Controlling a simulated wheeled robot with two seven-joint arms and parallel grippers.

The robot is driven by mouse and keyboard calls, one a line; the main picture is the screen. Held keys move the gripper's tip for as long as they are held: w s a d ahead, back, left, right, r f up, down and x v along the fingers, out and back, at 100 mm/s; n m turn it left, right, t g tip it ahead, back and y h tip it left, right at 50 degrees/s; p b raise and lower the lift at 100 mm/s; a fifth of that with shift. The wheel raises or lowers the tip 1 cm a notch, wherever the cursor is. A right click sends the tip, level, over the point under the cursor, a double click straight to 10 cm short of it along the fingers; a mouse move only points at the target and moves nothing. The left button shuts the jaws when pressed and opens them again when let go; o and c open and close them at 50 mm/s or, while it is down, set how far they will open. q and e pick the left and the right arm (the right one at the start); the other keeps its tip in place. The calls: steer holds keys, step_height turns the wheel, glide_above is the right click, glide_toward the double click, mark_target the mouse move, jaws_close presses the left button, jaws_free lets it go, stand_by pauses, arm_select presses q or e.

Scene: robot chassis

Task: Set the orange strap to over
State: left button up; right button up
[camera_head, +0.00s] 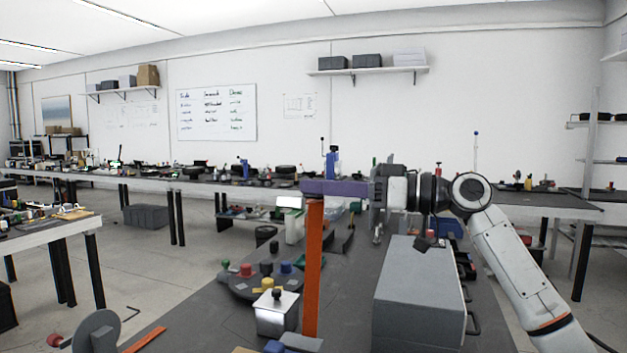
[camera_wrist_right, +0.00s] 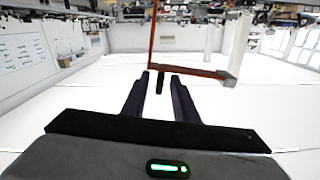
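The orange strap (camera_head: 313,265) stands upright as a long flat band on the dark bench in the head view. Its top end lies just under my right gripper's fingers. In the right wrist view an orange band (camera_wrist_right: 195,70) runs sideways ahead of the fingertips and joins an upright orange length. My right gripper (camera_head: 304,187) points left above the strap. In the wrist view its two fingers (camera_wrist_right: 159,74) are apart, with a small dark piece between or just beyond them. I cannot tell whether they touch it. My left gripper is out of view.
A large grey box (camera_head: 418,295) stands on the bench under my right arm. A small metallic box (camera_head: 276,318) and a round dark tray with coloured knobs (camera_head: 243,284) are left of the strap. A grey disc (camera_head: 97,332) is at lower left. Open floor lies left of the bench.

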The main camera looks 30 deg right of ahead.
steer(key=shift+x, duration=0.9)
jaws_close()
stand_by(0.8)
